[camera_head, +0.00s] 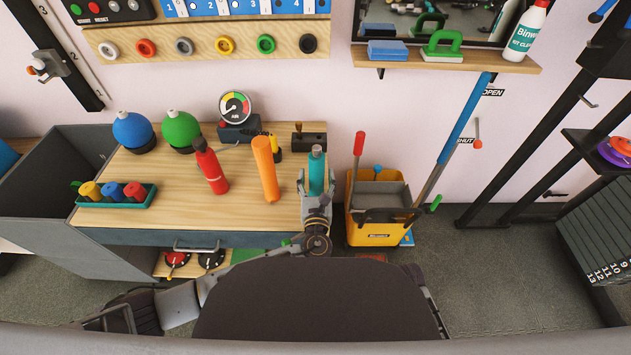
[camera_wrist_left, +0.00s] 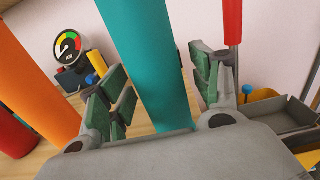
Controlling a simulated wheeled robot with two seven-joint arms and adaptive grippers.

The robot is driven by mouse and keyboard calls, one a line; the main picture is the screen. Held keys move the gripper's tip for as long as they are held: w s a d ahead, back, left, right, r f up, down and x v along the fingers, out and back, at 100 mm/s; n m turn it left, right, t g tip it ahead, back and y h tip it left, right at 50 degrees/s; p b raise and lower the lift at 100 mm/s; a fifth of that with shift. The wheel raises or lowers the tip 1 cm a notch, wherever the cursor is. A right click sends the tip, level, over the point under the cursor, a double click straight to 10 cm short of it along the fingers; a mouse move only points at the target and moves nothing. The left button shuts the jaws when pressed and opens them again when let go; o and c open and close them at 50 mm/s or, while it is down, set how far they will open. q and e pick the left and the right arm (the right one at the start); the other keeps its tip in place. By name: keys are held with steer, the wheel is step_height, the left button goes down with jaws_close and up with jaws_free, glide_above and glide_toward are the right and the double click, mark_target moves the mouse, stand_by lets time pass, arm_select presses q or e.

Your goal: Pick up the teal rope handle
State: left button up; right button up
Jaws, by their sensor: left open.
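The teal rope handle (camera_head: 317,172) stands upright near the right end of the wooden bench, with a grey top. My left gripper (camera_head: 316,190) is around it, with one finger on each side. In the left wrist view the teal handle (camera_wrist_left: 152,62) runs between the open green-padded fingers (camera_wrist_left: 160,88) of my left gripper. A gap shows between the handle and the right finger. The handle's lower end is hidden by my gripper. My right gripper is not in view.
An orange cylinder (camera_head: 265,168) stands just left of the teal handle, with a red bottle (camera_head: 210,167) further left. A gauge (camera_head: 236,107) and a small dark box (camera_head: 309,138) are behind. A yellow mop bucket (camera_head: 375,235) stands on the floor to the right.

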mark_target(317, 161)
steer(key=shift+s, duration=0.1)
arm_select(q)
steer(key=shift+c, duration=0.3)
steer(key=c, duration=1.3)
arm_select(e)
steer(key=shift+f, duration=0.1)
arm_select(q)
steer(key=shift+r, duration=0.2)
steer(key=shift+r+p, duration=0.3)
steer(key=shift+r, duration=0.3)
step_height(317, 161, up, 5)
steer(key=shift+r+p, duration=0.15)
steer(key=shift+p, duration=0.7)
steer(key=shift+r+p, duration=0.45)
steer(key=shift+r, duration=1.2)
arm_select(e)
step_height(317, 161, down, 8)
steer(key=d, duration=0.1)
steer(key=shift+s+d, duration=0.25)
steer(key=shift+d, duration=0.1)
